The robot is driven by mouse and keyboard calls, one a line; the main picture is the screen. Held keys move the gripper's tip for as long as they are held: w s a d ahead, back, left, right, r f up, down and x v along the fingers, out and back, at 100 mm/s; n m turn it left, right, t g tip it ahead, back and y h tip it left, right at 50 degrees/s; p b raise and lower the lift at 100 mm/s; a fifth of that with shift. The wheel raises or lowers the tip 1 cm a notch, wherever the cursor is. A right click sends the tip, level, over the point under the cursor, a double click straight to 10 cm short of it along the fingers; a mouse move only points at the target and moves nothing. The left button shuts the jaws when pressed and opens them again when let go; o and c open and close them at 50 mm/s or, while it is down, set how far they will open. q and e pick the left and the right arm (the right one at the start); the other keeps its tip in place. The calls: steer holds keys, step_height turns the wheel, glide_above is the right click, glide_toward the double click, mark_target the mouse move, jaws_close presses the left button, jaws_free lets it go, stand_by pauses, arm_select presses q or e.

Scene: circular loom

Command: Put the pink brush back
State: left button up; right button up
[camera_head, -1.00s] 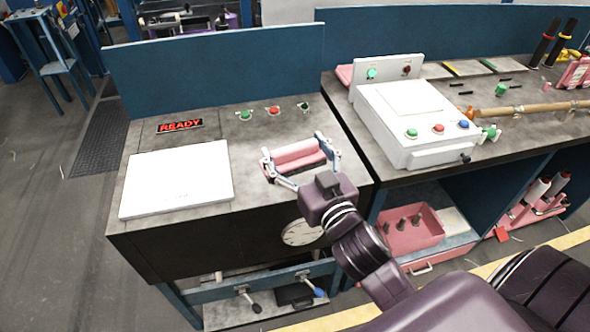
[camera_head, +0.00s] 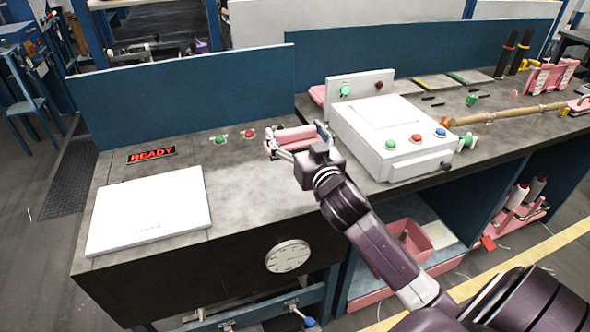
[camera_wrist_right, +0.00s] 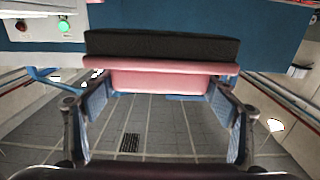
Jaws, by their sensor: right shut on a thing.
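The pink brush (camera_head: 294,135) is held level in my right gripper (camera_head: 298,141), above the bench near the left side of the white control box. In the right wrist view the brush's pink back (camera_wrist_right: 160,82) spans crosswise between the two fingers, with its dark bristle side (camera_wrist_right: 160,45) facing away from me. My right gripper (camera_wrist_right: 160,112) is shut on it, one finger at each end. Whether the brush touches anything behind it cannot be told. My left gripper is not in view.
The white control box (camera_head: 395,130) with coloured buttons stands right of the gripper. A white panel (camera_head: 150,210) and a READY sign (camera_head: 152,154) are on the left bench (camera_head: 240,205). A blue back wall (camera_head: 190,95) rises behind. A pink bin (camera_head: 408,240) is on the shelf below.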

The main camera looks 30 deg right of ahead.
step_height(320, 180, down, 6)
steer(key=shift+f, duration=0.15)
steer(key=shift+f+b, duration=0.55)
steer(key=shift+f, duration=1.65)
steer(key=shift+f, duration=0.15)
steer(key=o, duration=1.3)
steer(key=shift+c, duration=0.2)
